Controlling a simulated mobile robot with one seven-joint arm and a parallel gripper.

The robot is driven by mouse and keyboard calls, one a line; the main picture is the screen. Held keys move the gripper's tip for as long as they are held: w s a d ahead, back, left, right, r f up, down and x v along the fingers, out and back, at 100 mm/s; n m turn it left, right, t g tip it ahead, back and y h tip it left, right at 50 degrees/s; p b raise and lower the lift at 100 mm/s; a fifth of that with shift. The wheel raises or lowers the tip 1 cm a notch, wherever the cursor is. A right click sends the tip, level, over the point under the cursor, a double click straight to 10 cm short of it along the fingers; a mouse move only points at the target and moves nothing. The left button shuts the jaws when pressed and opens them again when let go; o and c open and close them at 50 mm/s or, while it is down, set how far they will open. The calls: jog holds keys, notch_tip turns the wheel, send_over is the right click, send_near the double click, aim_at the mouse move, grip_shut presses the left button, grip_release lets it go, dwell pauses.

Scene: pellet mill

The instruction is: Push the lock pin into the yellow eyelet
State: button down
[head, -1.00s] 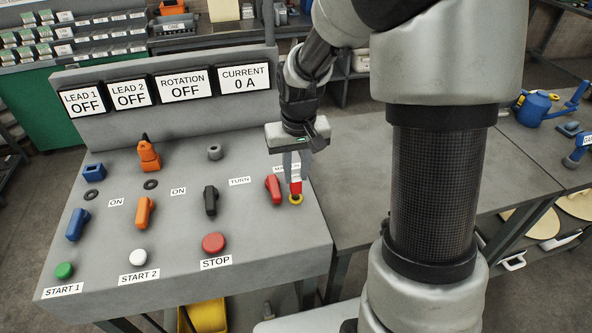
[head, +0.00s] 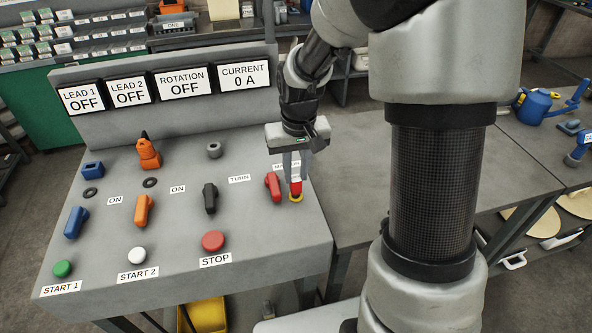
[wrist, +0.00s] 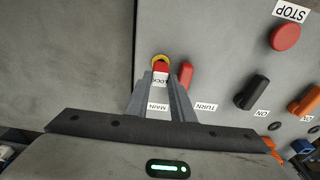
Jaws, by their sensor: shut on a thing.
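The lock pin (head: 296,186) is red, with a white LOCK tag (wrist: 160,80) that shows between the fingers in the wrist view. My gripper (head: 296,176) is shut on the pin and points down at the right front of the sloping console. The yellow eyelet (head: 296,198) lies right under the pin's lower end; it also shows in the wrist view (wrist: 159,58). The pin stands about upright over the eyelet. I cannot tell how deep its tip sits, as the pin hides the eyelet's middle.
The red main switch handle (head: 273,187) stands just left of the pin, close to my fingers. Black (head: 210,198), orange (head: 144,210) and blue (head: 76,222) handles and the red STOP button (head: 213,241) are further left. A bare grey table (head: 400,200) adjoins at the right.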

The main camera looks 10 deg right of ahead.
jog(key=shift+f+b, duration=0.5)
jog(key=shift+f, duration=0.3)
dwell(1.3)
jog(key=c, duration=1)
grip_release()
jog(key=shift+s+r+p, duration=0.25)
jog(key=shift+r+p, duration=1.05)
jog(key=shift+r, duration=0.45)
jog(key=shift+s+r+p, duration=0.2)
jog(key=shift+r+p, duration=1.05)
jog(key=shift+r, duration=0.5)
